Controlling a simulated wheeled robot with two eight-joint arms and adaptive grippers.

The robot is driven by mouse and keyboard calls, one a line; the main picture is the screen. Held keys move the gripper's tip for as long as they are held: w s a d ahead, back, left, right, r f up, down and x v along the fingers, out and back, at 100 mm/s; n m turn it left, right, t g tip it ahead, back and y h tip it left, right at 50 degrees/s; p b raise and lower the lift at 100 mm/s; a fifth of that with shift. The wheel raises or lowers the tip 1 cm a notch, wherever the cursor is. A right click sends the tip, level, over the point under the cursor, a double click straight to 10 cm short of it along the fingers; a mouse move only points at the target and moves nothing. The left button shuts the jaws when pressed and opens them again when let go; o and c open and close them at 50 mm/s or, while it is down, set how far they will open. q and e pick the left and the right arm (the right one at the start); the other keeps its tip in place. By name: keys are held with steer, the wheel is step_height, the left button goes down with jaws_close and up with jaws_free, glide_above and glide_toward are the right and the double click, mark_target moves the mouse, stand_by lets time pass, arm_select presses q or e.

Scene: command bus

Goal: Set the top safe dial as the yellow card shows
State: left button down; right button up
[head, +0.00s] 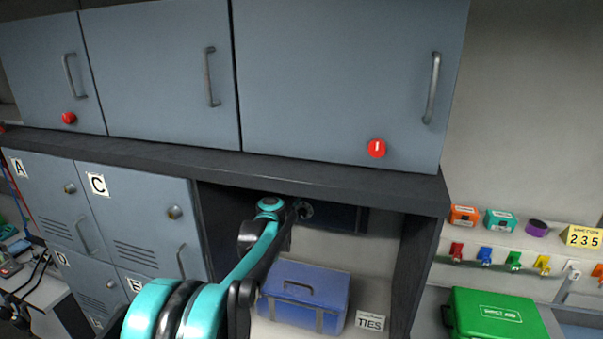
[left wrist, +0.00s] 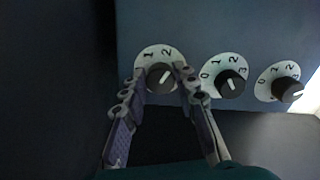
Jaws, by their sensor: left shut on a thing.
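The yellow card (head: 583,237) on the right reads 2 3 5. The dark safe (head: 345,217) sits in the open bay under the upper cabinets, mostly in shadow. My left arm reaches into this bay, with its gripper (head: 303,210) at the safe's front. In the left wrist view, three dark knobs on white numbered discs form a row. My left gripper (left wrist: 163,80) is shut on the leftmost dial (left wrist: 158,60), a finger on either side of its knob. Its white mark points up and right, near the 2. The middle dial (left wrist: 211,72) and right dial (left wrist: 268,80) are untouched.
A blue case (head: 300,295) and a TIES label (head: 370,321) are below the safe. A dark shelf edge (head: 300,178) runs above my arm. Lockers (head: 145,225) stand to the left. A green first aid box (head: 495,315) is at right.

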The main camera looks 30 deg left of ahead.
arm_select(q)
steer(key=shift+n, duration=1.6)
steer(key=shift+s, duration=0.1)
steer(key=c, duration=1.2)
jaws_free()
steer(key=shift+o, duration=0.2)
steer(key=shift+s, duration=0.1)
steer(key=v, duration=1.1)
steer(key=shift+s+d, duration=0.2)
steer(key=shift+s, duration=0.2)
